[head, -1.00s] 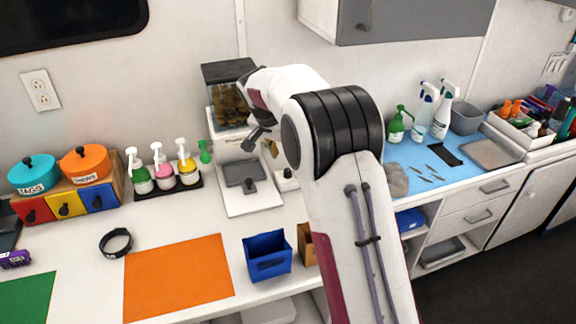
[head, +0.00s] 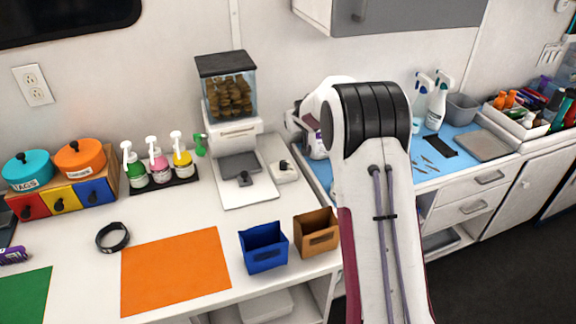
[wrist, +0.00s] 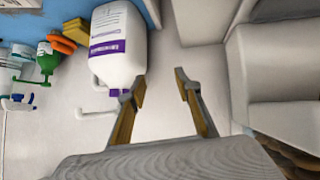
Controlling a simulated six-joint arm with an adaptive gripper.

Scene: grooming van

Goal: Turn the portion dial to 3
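The treat dispenser (head: 229,95), a clear hopper of brown treats on a white base, stands against the wall in the head view. A small white box with a dark knob (head: 284,165) sits at its right; this may be the portion dial, but its markings are too small to read. In the wrist view my gripper (wrist: 160,80) is open, with nothing between its fingers. A white jug with a purple label (wrist: 117,45) is beside the left finger. Pale housing that appears to be the dispenser (wrist: 275,85) fills the right side. The head view does not show my fingertips clearly.
A dark grey pad (head: 240,166) lies in front of the dispenser. Pump bottles (head: 159,164) stand at its left. A blue bin (head: 264,249) and a brown bin (head: 317,234) are near the counter's front edge. Spray bottles (head: 438,105) stand on the blue mat at right.

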